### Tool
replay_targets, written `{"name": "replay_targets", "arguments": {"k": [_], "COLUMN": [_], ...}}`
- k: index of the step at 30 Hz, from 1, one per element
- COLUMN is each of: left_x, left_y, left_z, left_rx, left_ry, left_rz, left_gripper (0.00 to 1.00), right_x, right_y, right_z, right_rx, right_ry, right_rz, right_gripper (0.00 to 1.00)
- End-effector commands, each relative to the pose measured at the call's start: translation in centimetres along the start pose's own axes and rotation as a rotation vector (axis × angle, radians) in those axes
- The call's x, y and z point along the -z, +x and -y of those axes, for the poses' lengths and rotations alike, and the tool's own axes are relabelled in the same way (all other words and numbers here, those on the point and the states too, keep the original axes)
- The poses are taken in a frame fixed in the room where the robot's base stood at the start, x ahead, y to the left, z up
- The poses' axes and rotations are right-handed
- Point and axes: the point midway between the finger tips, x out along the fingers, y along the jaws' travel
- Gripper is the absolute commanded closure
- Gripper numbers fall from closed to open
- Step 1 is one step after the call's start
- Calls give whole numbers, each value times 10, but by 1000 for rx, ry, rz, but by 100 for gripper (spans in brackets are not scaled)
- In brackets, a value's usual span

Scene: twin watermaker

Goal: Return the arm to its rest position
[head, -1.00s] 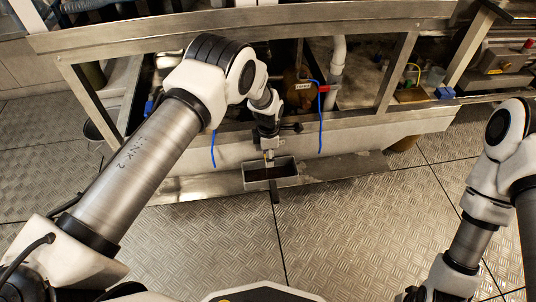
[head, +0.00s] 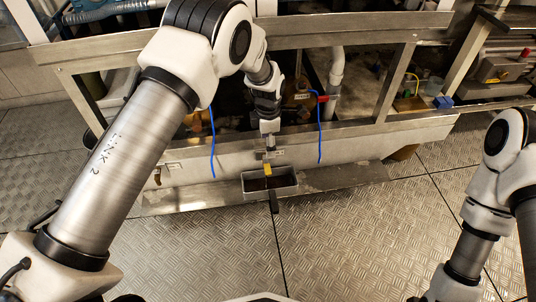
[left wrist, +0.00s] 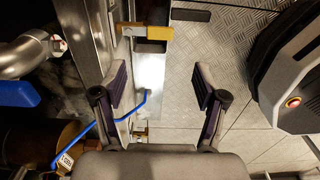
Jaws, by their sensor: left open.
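My left arm reaches in from the left in the head view, with my left gripper (head: 269,143) just above and behind a small rectangular tray (head: 255,191). In the left wrist view my left gripper (left wrist: 160,85) has its two dark pads wide apart, with nothing between them. A yellow piece (head: 267,170) shows at the tray in the head view, and a yellow block (left wrist: 132,30) shows beyond the fingers in the left wrist view. My right arm (head: 490,190) is bent at the right edge; its gripper is not visible.
A metal frame rail (head: 340,42) crosses behind my left arm. Blue hoses (head: 320,135) hang below it, near a white pipe (head: 336,72) and a red-handled valve (head: 318,97). The tread-plate floor (head: 350,235) in front is clear.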

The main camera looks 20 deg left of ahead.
Motion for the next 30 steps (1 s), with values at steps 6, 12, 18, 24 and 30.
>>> {"name": "replay_targets", "arguments": {"k": [6, 12, 18, 24, 30], "left_x": [0, 0, 1, 51, 158], "left_y": [-10, -10, -6, 55, 134], "left_z": [1, 1, 2, 50, 176], "left_rx": [2, 2, 7, 163, 334], "left_ry": [0, 0, 0, -44, 188], "left_rz": [-1, -1, -4, -78, -126], "left_gripper": [28, 28, 28, 28, 28], "right_x": [0, 0, 0, 0, 0], "right_y": [0, 0, 0, 0, 0], "right_z": [0, 0, 0, 0, 0], "right_rx": [0, 0, 0, 0, 0], "right_ry": [0, 0, 0, 0, 0], "right_rz": [0, 0, 0, 0, 0], "right_gripper": [46, 46, 46, 46, 46]}}
